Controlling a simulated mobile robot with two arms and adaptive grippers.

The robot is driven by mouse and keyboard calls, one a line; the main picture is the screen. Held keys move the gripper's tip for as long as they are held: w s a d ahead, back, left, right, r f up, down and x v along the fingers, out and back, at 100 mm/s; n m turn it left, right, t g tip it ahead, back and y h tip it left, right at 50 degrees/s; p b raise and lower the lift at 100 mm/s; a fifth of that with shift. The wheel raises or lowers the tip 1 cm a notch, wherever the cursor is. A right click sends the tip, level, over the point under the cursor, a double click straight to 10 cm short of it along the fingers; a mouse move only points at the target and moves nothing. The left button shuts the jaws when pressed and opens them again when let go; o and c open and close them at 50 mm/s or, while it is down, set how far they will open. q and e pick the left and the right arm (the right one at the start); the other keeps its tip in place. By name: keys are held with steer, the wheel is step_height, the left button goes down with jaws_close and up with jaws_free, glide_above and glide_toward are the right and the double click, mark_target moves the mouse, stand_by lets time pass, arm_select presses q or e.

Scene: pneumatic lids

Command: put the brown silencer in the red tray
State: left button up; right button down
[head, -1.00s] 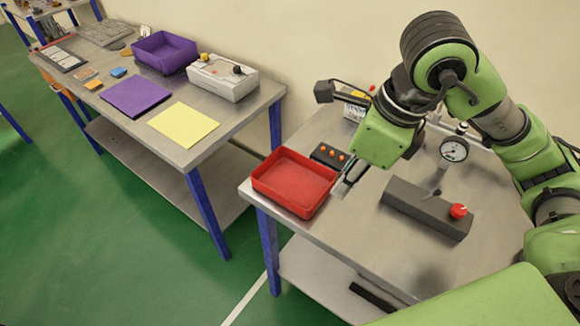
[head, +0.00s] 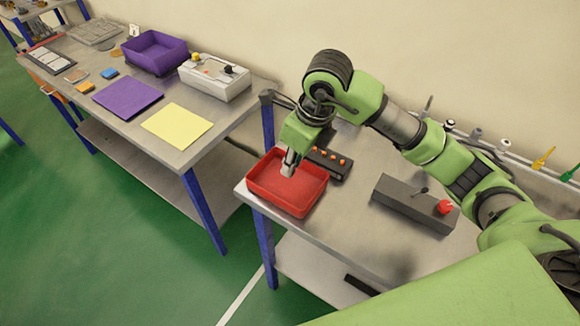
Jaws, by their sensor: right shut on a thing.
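The red tray (head: 287,205) sits at the left end of the nearer bench, open on top, and its visible floor looks empty. My right gripper (head: 288,170) points down over the tray's back part, its fingertips at about the height of the rim or a little above. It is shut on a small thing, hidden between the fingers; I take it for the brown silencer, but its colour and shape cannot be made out. My left gripper is not in view.
A black block (head: 331,166) with several orange knobs stands right behind the tray. A long dark grey block (head: 405,204) with a red knob (head: 445,207) lies to the right. Small fittings line the back edge. Bare bench lies between tray and grey block.

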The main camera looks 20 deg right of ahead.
steer(key=shift+w+a+f, duration=0.1)
steer(key=shift+w+f, duration=0.1)
steer(key=shift+f, duration=0.05)
steer(key=x, duration=0.1)
steer(key=p+x, duration=0.2)
steer(key=shift+f, duration=0.45)
steer(key=shift+f, duration=0.15)
steer(key=c, duration=1.9)
jaws_free()
